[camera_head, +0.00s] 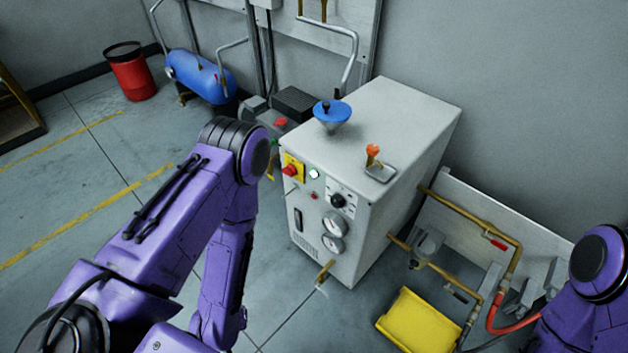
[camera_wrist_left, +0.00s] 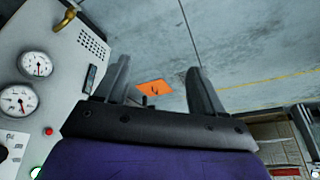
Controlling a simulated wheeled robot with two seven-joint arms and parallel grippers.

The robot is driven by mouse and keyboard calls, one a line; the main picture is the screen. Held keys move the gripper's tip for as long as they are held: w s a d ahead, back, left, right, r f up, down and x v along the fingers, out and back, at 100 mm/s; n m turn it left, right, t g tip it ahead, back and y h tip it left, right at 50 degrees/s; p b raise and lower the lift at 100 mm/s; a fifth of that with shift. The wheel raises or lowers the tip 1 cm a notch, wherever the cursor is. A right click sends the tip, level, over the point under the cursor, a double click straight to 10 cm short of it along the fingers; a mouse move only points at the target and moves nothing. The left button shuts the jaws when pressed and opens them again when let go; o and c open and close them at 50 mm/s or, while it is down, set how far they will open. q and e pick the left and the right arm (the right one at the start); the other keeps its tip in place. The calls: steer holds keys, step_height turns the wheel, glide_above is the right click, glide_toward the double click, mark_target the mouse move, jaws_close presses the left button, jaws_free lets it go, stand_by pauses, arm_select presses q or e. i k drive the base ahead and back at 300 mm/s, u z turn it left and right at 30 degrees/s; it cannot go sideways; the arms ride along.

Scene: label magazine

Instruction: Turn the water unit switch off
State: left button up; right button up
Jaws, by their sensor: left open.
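The water unit is a pale grey cabinet (camera_head: 400,120) in the middle of the head view. Its front panel has a red switch on a yellow plate (camera_head: 291,169), a black knob (camera_head: 338,200) and two round gauges (camera_head: 333,234). In the left wrist view the panel (camera_wrist_left: 65,85) fills the left side, with both gauges (camera_wrist_left: 36,64); the red switch on yellow is not visible there. My left gripper (camera_wrist_left: 160,75) is open and empty, fingers apart from the panel. In the head view my left arm hides it. My right gripper is not in view.
An orange lever (camera_head: 373,152) and a blue funnel-like part (camera_head: 332,114) stand on the cabinet top. A yellow bin (camera_head: 418,322) and brass pipes (camera_head: 455,201) lie to its right. A blue tank (camera_head: 202,78) and red bin (camera_head: 131,73) stand at back left. Floor at left is clear.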

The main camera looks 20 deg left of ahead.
mark_target(289, 171)
steer(key=z, duration=1.3)
steer(key=k, duration=0.8)
steer(key=u, duration=1.35)
steer(key=i, duration=0.5)
steer(key=z, duration=0.05)
